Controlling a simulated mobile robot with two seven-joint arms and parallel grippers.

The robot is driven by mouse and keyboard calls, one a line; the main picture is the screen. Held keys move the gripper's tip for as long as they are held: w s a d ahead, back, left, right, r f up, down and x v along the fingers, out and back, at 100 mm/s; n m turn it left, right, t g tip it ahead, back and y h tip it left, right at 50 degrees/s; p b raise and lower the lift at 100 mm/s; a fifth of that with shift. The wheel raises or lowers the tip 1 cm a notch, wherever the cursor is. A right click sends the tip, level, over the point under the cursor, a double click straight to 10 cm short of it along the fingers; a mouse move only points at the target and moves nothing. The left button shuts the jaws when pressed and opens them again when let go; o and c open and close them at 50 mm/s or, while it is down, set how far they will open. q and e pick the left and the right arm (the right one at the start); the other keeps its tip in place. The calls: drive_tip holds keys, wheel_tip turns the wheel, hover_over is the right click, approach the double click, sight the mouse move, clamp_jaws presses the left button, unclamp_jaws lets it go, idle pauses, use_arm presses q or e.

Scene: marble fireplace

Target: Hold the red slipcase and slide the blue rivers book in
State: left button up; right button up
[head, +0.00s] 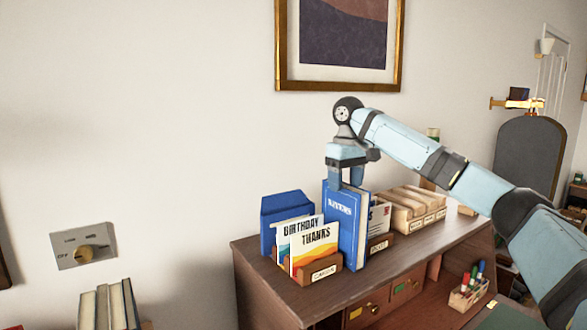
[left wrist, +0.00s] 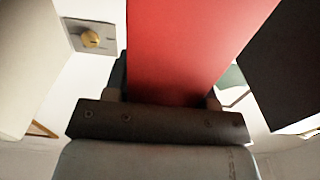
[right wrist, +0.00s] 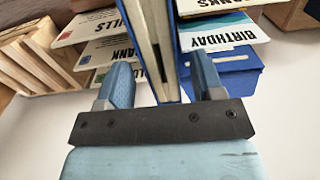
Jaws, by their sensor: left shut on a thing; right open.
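The blue rivers book (head: 346,232) stands upright on the wooden desk top among cards and envelopes. My right gripper (head: 346,176) is at the book's top edge, pointing down. In the left wrist view my left gripper (left wrist: 167,92) is shut on the red slipcase (left wrist: 185,45). The slipcase's opening cannot be made out. The left gripper is outside the head view.
A card holder (head: 318,275) with birthday and thanks cards stands left of the book, a blue envelope (head: 283,212) behind it. A letter holder (head: 379,243) and wooden file box (head: 412,208) are on the right. Upright books (head: 108,306) stand at lower left.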

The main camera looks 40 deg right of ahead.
wheel_tip(320, 180, up, 10)
drive_tip(key=shift+o, duration=0.5)
drive_tip(key=shift+r, duration=0.15)
drive_tip(key=shift+t, duration=0.7)
wheel_tip(320, 180, down, 12)
drive_tip(key=shift+f, duration=0.25)
clamp_jaws()
